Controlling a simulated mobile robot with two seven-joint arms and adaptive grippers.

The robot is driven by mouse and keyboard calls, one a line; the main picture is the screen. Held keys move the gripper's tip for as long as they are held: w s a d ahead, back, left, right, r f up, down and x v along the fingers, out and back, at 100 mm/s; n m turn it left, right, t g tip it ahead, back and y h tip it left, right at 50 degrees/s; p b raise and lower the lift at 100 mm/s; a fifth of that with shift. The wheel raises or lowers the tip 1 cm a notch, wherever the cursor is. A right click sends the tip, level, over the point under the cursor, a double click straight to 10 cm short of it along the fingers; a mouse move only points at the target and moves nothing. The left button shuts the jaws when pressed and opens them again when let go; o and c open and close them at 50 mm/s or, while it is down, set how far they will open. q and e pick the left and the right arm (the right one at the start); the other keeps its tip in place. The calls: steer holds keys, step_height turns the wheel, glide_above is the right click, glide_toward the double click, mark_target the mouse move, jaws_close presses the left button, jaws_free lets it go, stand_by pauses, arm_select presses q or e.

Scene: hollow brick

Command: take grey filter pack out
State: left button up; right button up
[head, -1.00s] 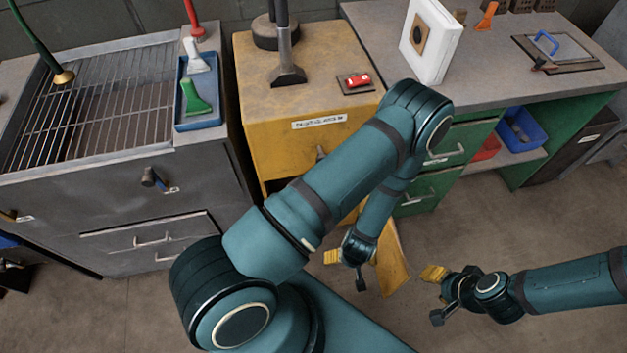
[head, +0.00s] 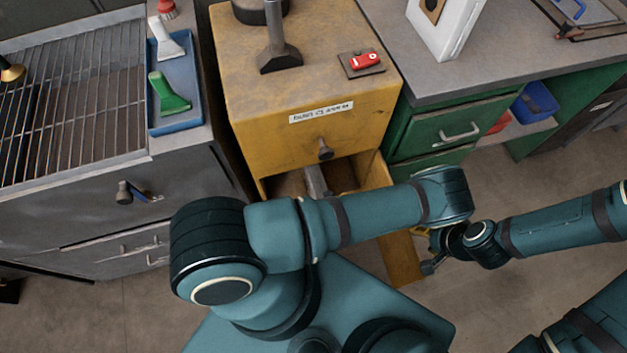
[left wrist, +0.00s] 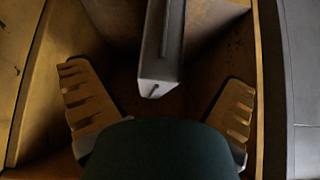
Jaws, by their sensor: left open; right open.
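The grey filter pack (left wrist: 160,55) is a long grey block with a pale end face. In the left wrist view it stands inside a yellow-walled compartment. My left gripper (left wrist: 155,78) is open, with one toothed yellow finger on each side of the pack and visible gaps between. In the head view, a grey piece that looks like the pack (head: 314,181) shows in the opening of the yellow cabinet (head: 250,130); my left arm hides the left gripper. My right gripper (head: 426,250) is open, by the yellow panel at the cabinet's right, and partly hidden by my left arm.
The open yellow panel (head: 402,262) stands out from the cabinet's front. A grey grill bench (head: 75,215) is at the left. A green workbench (head: 440,130) is at the right. Bare floor lies in front of the grill bench.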

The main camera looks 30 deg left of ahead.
mark_target(316, 174)
arm_select(q)
steer(key=w+a, duration=0.2)
steer(key=w+a+b, duration=0.1)
steer(key=w+a, duration=0.1)
steer(key=a, duration=0.1)
steer(key=w+a, duration=0.3)
steer(key=shift+a, duration=0.2)
arm_select(e)
steer(key=shift+w+d+f, duration=0.1)
steer(key=shift+f, duration=0.55)
arm_select(q)
steer(key=shift+w+a+f+b, duration=0.3)
steer(key=shift+f+b, duration=0.05)
steer(key=shift+f, duration=0.15)
arm_select(e)
steer(key=shift+f, duration=0.25)
arm_select(q)
steer(key=shift+r, duration=0.1)
steer(key=c, duration=1.3)
